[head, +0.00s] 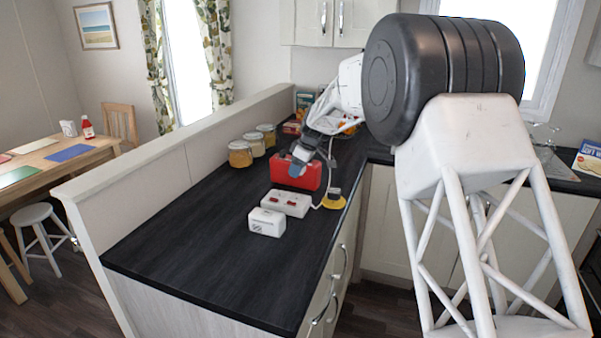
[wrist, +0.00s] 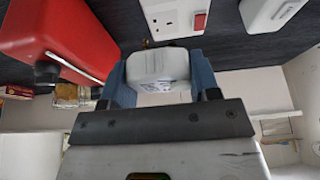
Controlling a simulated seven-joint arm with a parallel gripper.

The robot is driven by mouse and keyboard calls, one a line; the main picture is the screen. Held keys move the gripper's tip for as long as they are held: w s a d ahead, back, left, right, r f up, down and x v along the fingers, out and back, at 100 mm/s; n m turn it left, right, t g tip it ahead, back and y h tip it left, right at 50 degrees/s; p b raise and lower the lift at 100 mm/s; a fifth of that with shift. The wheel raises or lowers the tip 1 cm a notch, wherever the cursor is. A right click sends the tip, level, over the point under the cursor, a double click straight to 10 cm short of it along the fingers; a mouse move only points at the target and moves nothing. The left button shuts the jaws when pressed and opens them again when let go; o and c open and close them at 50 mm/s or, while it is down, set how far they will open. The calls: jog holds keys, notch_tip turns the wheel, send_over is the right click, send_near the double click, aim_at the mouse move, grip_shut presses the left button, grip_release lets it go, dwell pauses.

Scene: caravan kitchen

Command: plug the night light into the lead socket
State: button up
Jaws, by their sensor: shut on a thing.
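The night light is hard to make out in the head view. The lead socket (head: 286,202) is a white block with red switches, lying on the worktop nearer the front than my gripper. In the wrist view part of the lead socket (wrist: 172,18), with pin holes and a red switch, shows beyond the night light, apart from it.
A white box (head: 266,222) sits just in front of the lead socket. A red box (head: 308,176) stands behind it, and a yellow round item with a dark top (head: 334,199) to its right. Several jars (head: 240,154) line the low wall. The front worktop is clear.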

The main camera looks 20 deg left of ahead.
aim_at(294, 197)
jog(key=shift+f, duration=0.2)
dwell(0.5)
jog(key=shift+f, duration=3.6)
jog(key=shift+f, duration=0.75)
